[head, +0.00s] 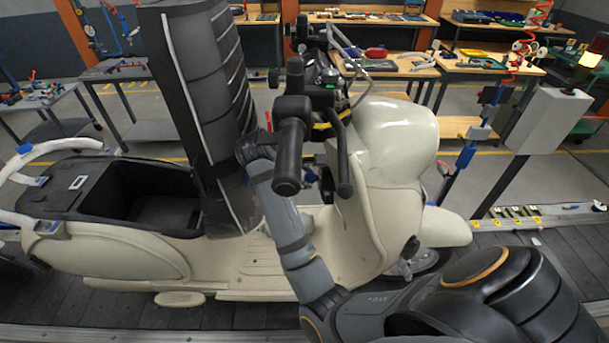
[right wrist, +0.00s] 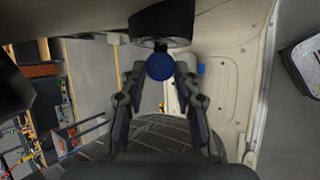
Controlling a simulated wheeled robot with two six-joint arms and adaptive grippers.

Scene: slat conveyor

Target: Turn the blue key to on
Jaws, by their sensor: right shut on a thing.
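A cream scooter (head: 130,240) stands on the slat conveyor, its handlebar toward me in the head view. In the right wrist view the blue key (right wrist: 160,67) is a round blue knob below a black cylinder (right wrist: 160,22). My right gripper (right wrist: 160,74) has its two fingertips on either side of the key and is shut on it. In the head view my right forearm (head: 285,225) rises to the wrist beside the black handlebar grip (head: 289,158); the handlebar largely hides the fingers and key. Whether the key is at on cannot be told. My left gripper is not in view.
The raised black seat (head: 195,75) stands close left of my right wrist, above the open storage well (head: 150,205). A grey box on a post (head: 545,120) stands right of the scooter. Workbenches with tools (head: 390,62) line the back, beyond open floor.

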